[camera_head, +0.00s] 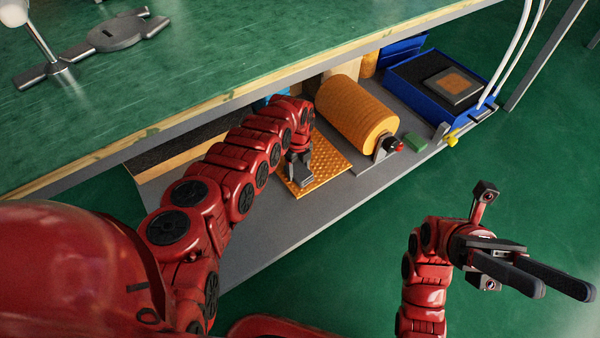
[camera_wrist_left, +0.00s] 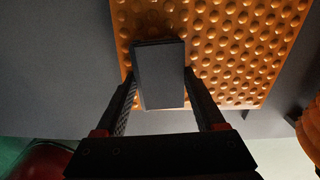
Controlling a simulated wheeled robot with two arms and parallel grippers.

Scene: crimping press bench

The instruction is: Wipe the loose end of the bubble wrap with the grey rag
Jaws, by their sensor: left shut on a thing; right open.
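The orange bubble wrap roll (camera_head: 350,110) lies on the grey lower shelf under the bench. Its loose end (camera_head: 327,163) is spread flat on the shelf, bumpy side up, and also shows in the left wrist view (camera_wrist_left: 230,45). My left gripper (camera_head: 298,181) is over the near left part of the loose end. In the wrist view its fingers (camera_wrist_left: 160,88) are shut on the grey rag (camera_wrist_left: 160,78), a dark folded pad. The rag overlaps the wrap's near edge; I cannot tell if it touches. My right gripper (camera_head: 558,286) is open and empty, over the green floor.
The bench top (camera_head: 210,45) overhangs the shelf, with a grey metal tool (camera_head: 115,35) on it. Right of the roll are a red knob (camera_head: 398,146), a green block (camera_head: 415,141) and a blue crate (camera_head: 412,95) holding a dark square item (camera_head: 453,83). White cables hang at right.

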